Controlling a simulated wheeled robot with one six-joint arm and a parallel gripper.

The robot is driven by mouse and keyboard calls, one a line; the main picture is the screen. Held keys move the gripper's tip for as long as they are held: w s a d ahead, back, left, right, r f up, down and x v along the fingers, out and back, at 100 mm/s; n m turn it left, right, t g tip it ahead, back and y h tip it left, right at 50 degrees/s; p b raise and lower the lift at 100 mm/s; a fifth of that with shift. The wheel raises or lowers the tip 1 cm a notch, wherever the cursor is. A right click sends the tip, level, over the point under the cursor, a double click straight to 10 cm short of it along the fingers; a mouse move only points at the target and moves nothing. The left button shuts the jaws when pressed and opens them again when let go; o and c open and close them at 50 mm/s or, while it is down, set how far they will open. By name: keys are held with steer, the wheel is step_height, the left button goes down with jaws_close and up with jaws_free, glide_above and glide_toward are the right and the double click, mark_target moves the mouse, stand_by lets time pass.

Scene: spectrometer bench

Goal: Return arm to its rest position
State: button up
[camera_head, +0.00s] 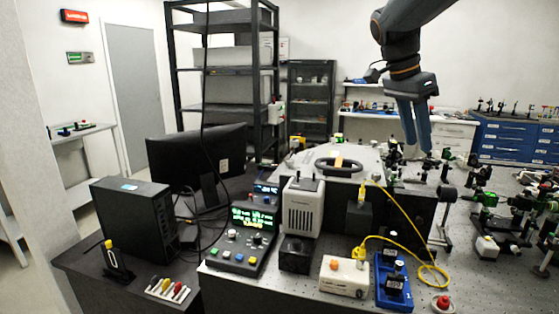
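My gripper (417,146) hangs from my arm in the upper right of the head view, its fingers pointing down. A narrow gap shows between the two blue-grey fingers, and nothing is seen between them. It appears above the back part of the optical bench (330,293), near small dark optical mounts. The picture does not clearly show how far the fingertips are from these mounts.
The bench holds a grey instrument with a black handle (340,165), a white box (344,276) with a yellow cable, and several optical mounts at right. A monitor (197,160) and a computer tower (133,222) stand at left. Dark shelving (222,75) rises behind.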

steer(key=s+a+f+n+t+y, duration=0.1)
steer(key=s+a+f+n, duration=0.4)
steer(key=f, duration=0.4)
steer(key=s+a+f+n+y, duration=0.25)
steer(key=s+f+n, duration=0.3)
steer(key=f, duration=0.35)
steer(key=s+a+f+n+t+y, duration=0.1)
steer(key=s+a+f+n, duration=0.4)
steer(key=s+f, duration=0.3)
step_height(320, 180, down, 13)
steer(key=s+g+b, duration=0.1)
steer(key=g+b, duration=0.1)
steer(key=b, duration=0.8)
steer(key=shift+n, duration=0.25)
jaws_close()
